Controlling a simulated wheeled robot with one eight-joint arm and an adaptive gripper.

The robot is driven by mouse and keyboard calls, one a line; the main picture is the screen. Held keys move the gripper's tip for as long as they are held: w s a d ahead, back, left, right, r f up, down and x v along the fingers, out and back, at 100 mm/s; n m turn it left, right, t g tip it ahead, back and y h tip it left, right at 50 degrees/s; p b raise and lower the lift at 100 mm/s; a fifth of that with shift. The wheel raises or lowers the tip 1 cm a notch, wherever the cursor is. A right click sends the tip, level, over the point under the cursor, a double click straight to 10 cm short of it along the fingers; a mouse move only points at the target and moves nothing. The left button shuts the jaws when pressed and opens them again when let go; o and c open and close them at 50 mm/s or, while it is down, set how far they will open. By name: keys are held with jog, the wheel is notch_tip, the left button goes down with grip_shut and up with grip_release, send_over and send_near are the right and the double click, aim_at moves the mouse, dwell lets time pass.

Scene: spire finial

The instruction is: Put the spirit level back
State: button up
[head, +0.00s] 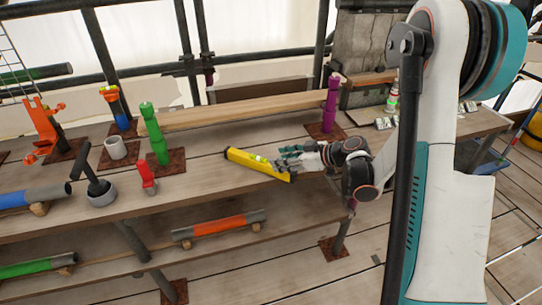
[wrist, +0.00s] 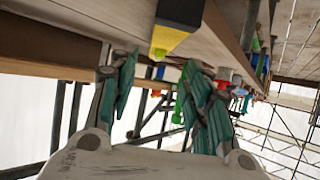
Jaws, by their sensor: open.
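The yellow spirit level (head: 245,157) lies on the upper wooden plank deck, in the middle of the head view. It runs slantwise from upper left to lower right. In the wrist view its yellow end (wrist: 168,38) shows at the top, just past my fingertips. My gripper (head: 287,156) is low over the deck at the right end of the level, with its fingers partly covering the level. My gripper (wrist: 158,78) is open, with a clear gap between its fingers and nothing in it. I cannot tell whether a finger touches the level.
A purple post (head: 331,104) stands behind my gripper. A green post (head: 153,133), a red clamp (head: 147,178), a grey cup (head: 115,147) and a black-handled tool (head: 99,187) stand left. A long timber (head: 235,110) lies behind. The deck's front edge is close to the level.

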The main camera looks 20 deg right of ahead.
jog(key=shift+p+v, duration=0.3)
jog(key=shift+v, duration=1.15)
